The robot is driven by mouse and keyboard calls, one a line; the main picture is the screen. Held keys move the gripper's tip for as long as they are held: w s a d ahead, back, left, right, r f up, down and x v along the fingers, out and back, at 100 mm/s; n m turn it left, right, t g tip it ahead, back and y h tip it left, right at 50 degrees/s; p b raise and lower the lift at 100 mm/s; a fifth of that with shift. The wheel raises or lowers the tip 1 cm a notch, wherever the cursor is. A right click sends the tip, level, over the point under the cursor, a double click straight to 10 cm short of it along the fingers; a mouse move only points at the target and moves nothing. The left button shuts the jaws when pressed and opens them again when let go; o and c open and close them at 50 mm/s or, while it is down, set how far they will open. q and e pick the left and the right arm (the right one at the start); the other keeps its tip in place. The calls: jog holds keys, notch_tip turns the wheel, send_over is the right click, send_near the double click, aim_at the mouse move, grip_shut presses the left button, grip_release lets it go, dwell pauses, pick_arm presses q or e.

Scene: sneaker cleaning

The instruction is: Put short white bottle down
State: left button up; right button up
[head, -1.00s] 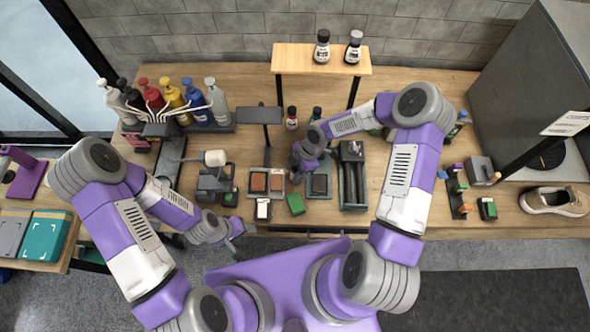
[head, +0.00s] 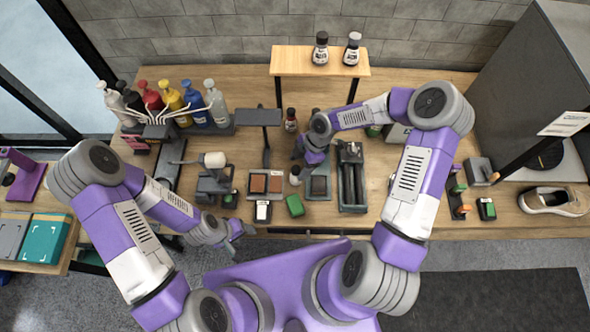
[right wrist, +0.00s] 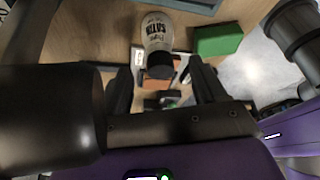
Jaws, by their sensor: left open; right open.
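The short white bottle (head: 295,175) has a dark cap and stands on the bench beside the brown pads. In the right wrist view the bottle (right wrist: 155,32) shows printed lettering, with its dark cap toward my fingers. My right gripper (head: 302,157) is open, just behind the bottle in the head view. In the right wrist view its two fingers (right wrist: 164,82) are spread, with the cap near the gap between them; I cannot tell whether they touch it. My left gripper (head: 240,234) is open and empty by the bench's front edge.
A brown-pad tray (head: 265,173), a green block (head: 295,205) and a dark holder (head: 352,190) crowd the bottle. A lamp-like stand (head: 258,117) and a raised shelf (head: 290,61) with two dark-capped bottles are behind. A sneaker (head: 551,200) lies at right.

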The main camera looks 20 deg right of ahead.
pick_arm(q)
jog(key=shift+r, duration=0.25)
pick_arm(e)
jog(key=v, duration=0.7)
jog(key=shift+r, duration=0.15)
